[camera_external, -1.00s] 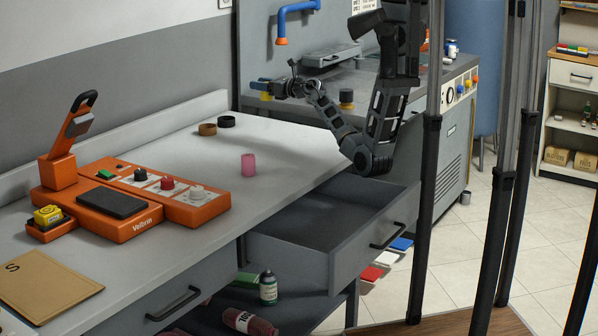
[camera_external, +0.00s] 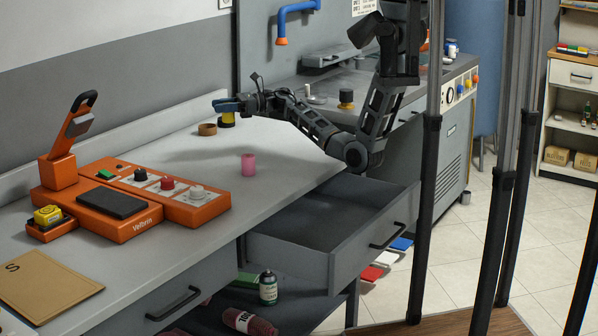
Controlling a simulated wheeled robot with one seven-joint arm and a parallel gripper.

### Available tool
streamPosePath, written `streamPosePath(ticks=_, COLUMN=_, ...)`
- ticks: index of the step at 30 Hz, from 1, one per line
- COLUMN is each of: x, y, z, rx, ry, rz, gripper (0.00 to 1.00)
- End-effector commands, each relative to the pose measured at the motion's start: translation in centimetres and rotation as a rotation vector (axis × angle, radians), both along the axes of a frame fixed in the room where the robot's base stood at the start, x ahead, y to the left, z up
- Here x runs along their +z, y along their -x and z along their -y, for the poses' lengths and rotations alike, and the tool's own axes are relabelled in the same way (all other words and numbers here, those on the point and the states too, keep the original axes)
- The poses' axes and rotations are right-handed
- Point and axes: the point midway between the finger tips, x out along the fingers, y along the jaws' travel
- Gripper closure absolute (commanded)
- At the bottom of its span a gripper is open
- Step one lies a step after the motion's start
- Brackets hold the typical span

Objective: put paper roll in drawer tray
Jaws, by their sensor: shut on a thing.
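My gripper (camera_external: 226,105), with blue fingers, is over the far part of the grey counter. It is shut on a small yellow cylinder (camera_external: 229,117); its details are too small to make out. The cylinder is at or just above a dark ring, now mostly hidden; contact cannot be told. A pink roll (camera_external: 248,165) stands upright on the counter, apart from my gripper. I cannot tell for sure which item is the paper roll. The drawer tray (camera_external: 365,248) is pulled open at the counter's right side, and its visible inside is empty.
A brown ring (camera_external: 207,129) lies left of the dark ring. An orange device (camera_external: 125,226) takes up the left of the counter (camera_external: 290,150). The counter between pink roll and drawer is clear.

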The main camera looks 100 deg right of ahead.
Motion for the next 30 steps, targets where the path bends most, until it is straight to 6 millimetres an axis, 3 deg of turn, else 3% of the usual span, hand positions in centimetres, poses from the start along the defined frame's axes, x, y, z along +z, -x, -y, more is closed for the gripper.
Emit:
streamPosePath(ticks=3, x=0.0, y=-1.4, z=-3.0, rx=0.134, ry=0.000, rz=-0.001, gripper=0.88)
streamPosePath(ticks=6, x=0.0, y=-1.9, z=-4.7, rx=0.206, ry=0.000, rz=-0.001, gripper=0.88)
streamPosePath(ticks=11, x=-0.6, y=-3.0, z=-6.5, rx=0.250, ry=-0.003, rz=-0.001, gripper=0.88)
streamPosePath(ticks=24, x=-5.8, y=-9.1, z=-12.6, rx=0.248, ry=-0.002, rz=-0.003, gripper=0.88)
streamPosePath(ticks=30, x=-6.9, y=-10.4, z=-13.7, rx=0.245, ry=-0.003, rz=-0.001, gripper=0.88)
